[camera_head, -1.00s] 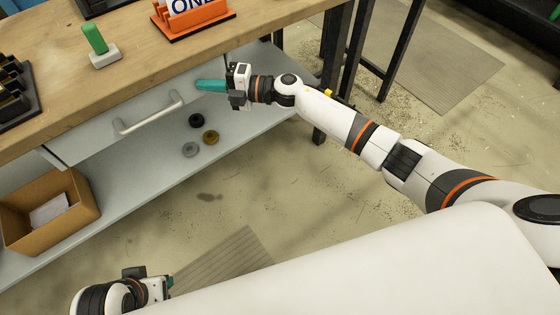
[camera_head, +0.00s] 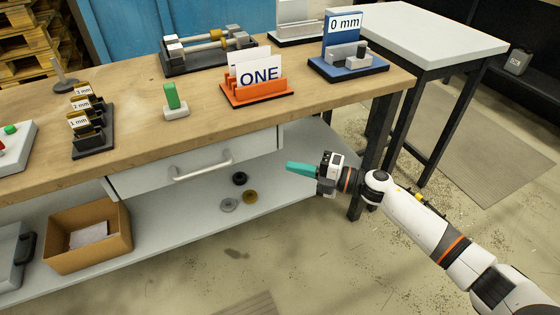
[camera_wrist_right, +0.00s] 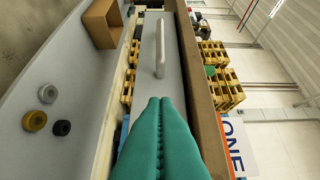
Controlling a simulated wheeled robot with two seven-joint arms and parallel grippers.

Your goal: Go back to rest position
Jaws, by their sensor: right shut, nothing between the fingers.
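My right gripper (camera_head: 302,168) reaches in from the right in the head view, in front of the workbench (camera_head: 330,101) and near the right end of its drawer (camera_head: 240,160). Its teal fingers are shut with nothing between them. In the right wrist view the closed fingers (camera_wrist_right: 160,140) point toward the drawer front and its handle (camera_wrist_right: 160,48), apart from them. My left gripper does not show in either current view.
The lower shelf (camera_head: 170,236) holds a cardboard box (camera_head: 88,238) and several small rings (camera_head: 250,197). On the benchtop stand an orange card holder (camera_head: 257,92), a green-handled stamp (camera_head: 175,102) and a blue "0 mm" stand (camera_head: 345,66). A white side table (camera_head: 430,35) stands behind right.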

